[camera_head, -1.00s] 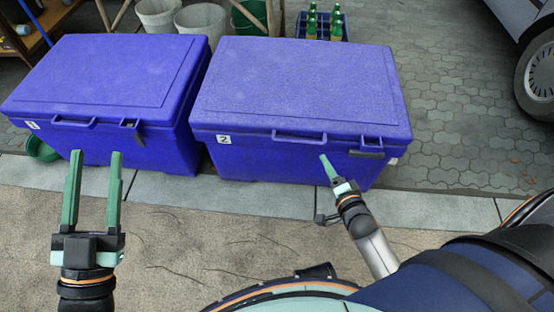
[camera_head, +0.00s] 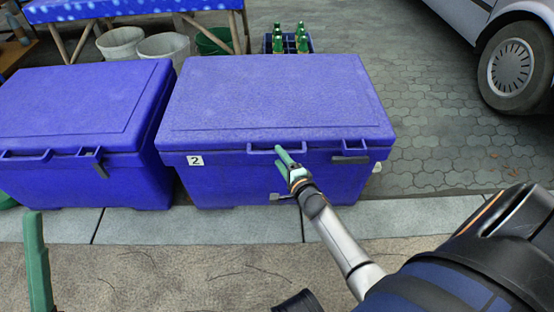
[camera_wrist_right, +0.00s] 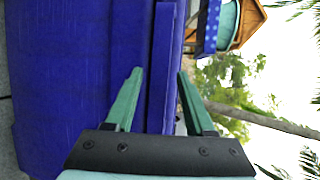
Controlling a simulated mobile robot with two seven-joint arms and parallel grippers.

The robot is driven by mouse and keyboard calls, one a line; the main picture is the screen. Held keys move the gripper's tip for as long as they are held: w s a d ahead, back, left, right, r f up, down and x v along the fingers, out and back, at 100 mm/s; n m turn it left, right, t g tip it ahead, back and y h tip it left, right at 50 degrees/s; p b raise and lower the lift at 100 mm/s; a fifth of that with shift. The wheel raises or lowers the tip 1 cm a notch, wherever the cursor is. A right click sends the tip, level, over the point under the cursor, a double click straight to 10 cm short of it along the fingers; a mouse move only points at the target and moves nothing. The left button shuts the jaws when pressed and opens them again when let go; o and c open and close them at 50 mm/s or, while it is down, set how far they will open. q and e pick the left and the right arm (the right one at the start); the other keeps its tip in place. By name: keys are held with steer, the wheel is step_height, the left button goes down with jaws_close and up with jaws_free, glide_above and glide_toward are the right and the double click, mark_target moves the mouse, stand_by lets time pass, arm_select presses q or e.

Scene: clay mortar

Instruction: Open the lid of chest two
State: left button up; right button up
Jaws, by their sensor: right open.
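Chest two (camera_head: 270,185) is a blue cooler-like box with a "2" label (camera_head: 195,160) on its front. Its lid (camera_head: 275,95) is closed, with a handle lip (camera_head: 262,150) along the front edge and a dark latch piece (camera_head: 350,159) to the right. My right gripper (camera_head: 283,157) is at the handle lip. In the right wrist view its fingers (camera_wrist_right: 158,98) are open, with a blue edge of the chest (camera_wrist_right: 165,60) showing between them; contact cannot be told. Only one finger of my left gripper (camera_head: 38,265) shows, at the lower left.
Another closed blue chest (camera_head: 75,100) stands close on the left. Behind are buckets (camera_head: 120,43), a crate with green bottles (camera_head: 290,42) and a table with a blue cloth (camera_head: 110,9). A vehicle wheel (camera_head: 515,68) is at upper right. Paving right of chest two is clear.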

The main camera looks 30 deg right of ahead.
steer(key=shift+b+x, duration=0.4)
steer(key=shift+x, duration=0.95)
steer(key=shift+c, duration=0.2)
jaws_close()
